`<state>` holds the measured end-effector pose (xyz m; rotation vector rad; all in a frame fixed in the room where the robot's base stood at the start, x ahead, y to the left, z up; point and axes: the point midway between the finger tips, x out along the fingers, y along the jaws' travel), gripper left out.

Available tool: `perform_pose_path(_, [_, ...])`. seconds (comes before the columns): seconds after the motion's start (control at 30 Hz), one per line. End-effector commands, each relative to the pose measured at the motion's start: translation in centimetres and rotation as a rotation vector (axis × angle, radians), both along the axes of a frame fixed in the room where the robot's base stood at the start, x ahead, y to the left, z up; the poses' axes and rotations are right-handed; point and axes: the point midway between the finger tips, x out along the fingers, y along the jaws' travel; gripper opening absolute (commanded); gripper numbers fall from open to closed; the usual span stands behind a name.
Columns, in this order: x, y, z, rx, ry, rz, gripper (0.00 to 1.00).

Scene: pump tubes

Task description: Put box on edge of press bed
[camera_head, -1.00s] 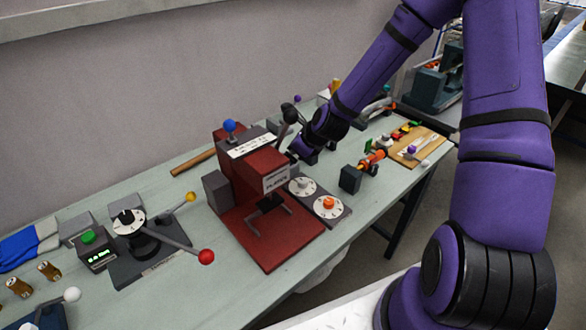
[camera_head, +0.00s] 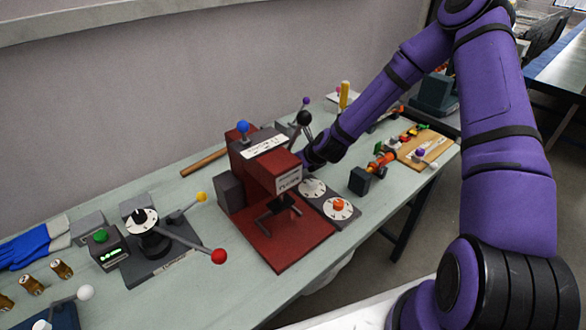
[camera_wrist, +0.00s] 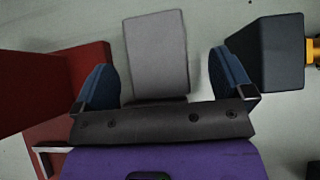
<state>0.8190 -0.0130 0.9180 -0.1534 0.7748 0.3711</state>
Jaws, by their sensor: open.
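A light grey box (camera_wrist: 156,50) lies on the bench in the wrist view. My gripper (camera_wrist: 165,78) is open, with one blue finger to either side of the box's near part; gaps show on both sides. The red press (camera_head: 268,165) stands on the bench in the head view, with its flat red bed (camera_head: 290,245) facing the front. Red press parts also show at the left of the wrist view (camera_wrist: 60,85). In the head view my wrist reaches down beside the press, and its body hides the fingers and the box.
A dark block (camera_wrist: 270,50) stands close to my right finger in the wrist view. A panel with two white dials (camera_head: 328,200) lies right of the press bed. A lever fixture (camera_head: 155,245) stands left of the press. The bed's front part looks clear.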

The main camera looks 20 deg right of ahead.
Motion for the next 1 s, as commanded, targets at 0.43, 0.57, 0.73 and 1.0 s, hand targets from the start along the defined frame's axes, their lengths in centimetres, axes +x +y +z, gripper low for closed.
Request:
perform_pose_path(0.43, [2.5,1.5,-2.9,-0.001,0.000,0.001,0.99])
perform_pose_path(0.57, [2.5,1.5,-2.8,-0.001,0.000,0.001,0.99])
perform_pose_path(0.73, [2.5,1.5,-2.8,0.000,0.000,0.001,0.62])
perform_pose_path(1.0, [2.5,1.5,-2.8,-0.001,0.000,0.001,0.37])
